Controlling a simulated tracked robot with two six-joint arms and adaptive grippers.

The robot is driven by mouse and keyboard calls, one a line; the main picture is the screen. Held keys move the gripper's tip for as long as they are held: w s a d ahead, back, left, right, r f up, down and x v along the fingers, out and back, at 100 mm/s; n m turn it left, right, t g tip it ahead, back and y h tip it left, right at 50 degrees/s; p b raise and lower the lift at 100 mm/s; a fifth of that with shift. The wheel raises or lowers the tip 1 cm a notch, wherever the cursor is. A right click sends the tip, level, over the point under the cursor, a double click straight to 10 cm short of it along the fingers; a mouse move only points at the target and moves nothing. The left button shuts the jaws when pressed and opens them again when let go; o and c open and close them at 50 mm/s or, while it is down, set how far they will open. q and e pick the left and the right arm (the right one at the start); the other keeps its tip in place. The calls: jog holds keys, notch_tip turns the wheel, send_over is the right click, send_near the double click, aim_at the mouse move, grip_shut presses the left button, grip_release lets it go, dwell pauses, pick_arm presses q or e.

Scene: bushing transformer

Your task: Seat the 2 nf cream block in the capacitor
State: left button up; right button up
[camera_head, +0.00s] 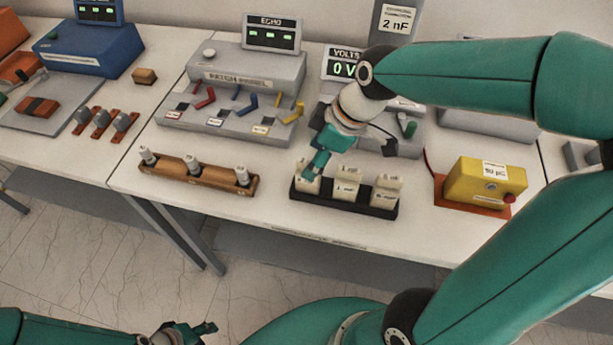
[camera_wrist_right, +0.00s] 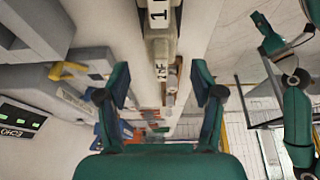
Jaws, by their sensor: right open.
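Three cream blocks stand in a black rack (camera_head: 343,204) in the head view: a left one (camera_head: 306,184), a middle one (camera_head: 346,183) and a right one (camera_head: 385,192). Their labels are too small to read surely. My right gripper (camera_head: 318,160) is at the left block and partly covers its top. In the right wrist view it is open (camera_wrist_right: 162,88), with a cream block (camera_wrist_right: 161,68) showing between its fingers and another (camera_wrist_right: 159,18) nearer the camera. The grey capacitor unit (camera_head: 407,135), under a "2 nF" sign (camera_head: 396,19), is partly hidden by my arm. My left gripper (camera_head: 188,332) is low at the bottom edge.
A brown rack (camera_head: 198,184) with three grey-topped pieces stands left of the black rack. A yellow box (camera_head: 485,183) with a red button is to the right. A grey lever unit (camera_head: 235,95) stands behind. The table's front strip is clear.

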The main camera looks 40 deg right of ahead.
jog(key=shift+p+x, duration=0.55)
jog(key=shift+x, duration=2.2)
jog(key=shift+a, duration=0.1)
grip_shut()
jog(key=shift+r, duration=0.1)
